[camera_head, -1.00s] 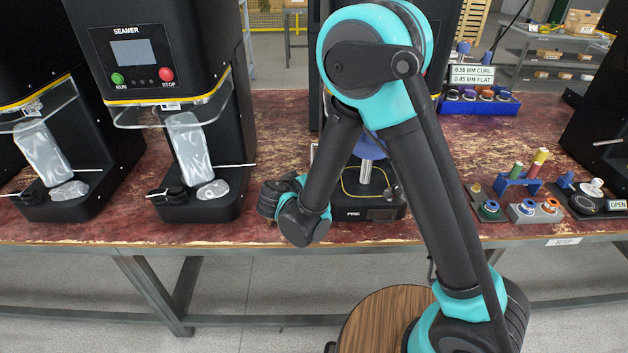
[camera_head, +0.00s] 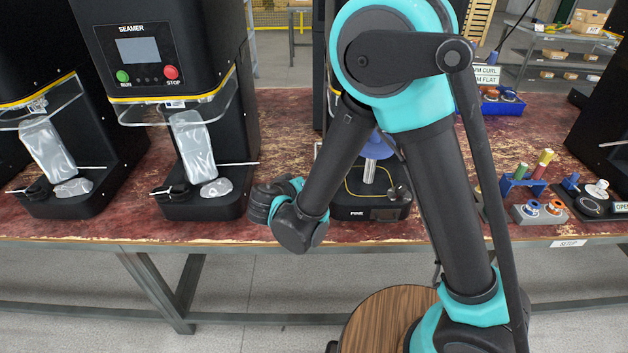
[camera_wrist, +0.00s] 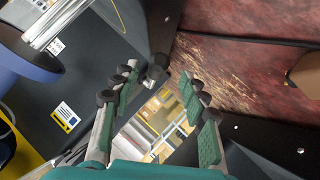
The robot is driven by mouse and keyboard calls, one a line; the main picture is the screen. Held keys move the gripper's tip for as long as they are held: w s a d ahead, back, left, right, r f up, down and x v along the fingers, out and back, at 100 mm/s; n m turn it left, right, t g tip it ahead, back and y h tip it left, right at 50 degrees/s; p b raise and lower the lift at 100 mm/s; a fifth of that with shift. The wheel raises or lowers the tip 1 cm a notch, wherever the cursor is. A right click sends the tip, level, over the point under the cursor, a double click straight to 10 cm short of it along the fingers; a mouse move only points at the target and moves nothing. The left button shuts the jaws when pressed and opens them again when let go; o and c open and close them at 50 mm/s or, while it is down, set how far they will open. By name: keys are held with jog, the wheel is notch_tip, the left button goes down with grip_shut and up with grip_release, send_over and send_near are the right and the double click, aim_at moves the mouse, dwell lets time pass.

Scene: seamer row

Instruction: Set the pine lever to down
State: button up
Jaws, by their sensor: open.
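The pine device (camera_head: 350,213) is the black base with a small screen, labelled PINE, near the bench's front edge. A metal post and blue round top rise from it, partly behind my arm. A small knob (camera_head: 394,192) on its right side seems to be the pine lever; its setting is unclear. In the wrist view, a small grey metallic tip (camera_wrist: 154,72), perhaps the lever, lies just beyond my fingers. My gripper (camera_wrist: 155,85) is open with green pads apart and nothing held between them. Its fingers cannot be made out in the head view.
Black seamer machines stand at the left, one (camera_head: 160,60) with a clear guard. Racks with coloured pegs and rings (camera_head: 538,210) stand at the right, near a black OPEN-labelled base. A blue bin (camera_head: 505,108) stands behind.

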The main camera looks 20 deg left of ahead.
jog(key=d+v, duration=0.1)
jog(key=v, duration=0.5)
jog(key=shift+s+a+r, duration=0.15)
jog(key=shift+s+a, duration=0.15)
jog(key=shift+a, duration=0.25)
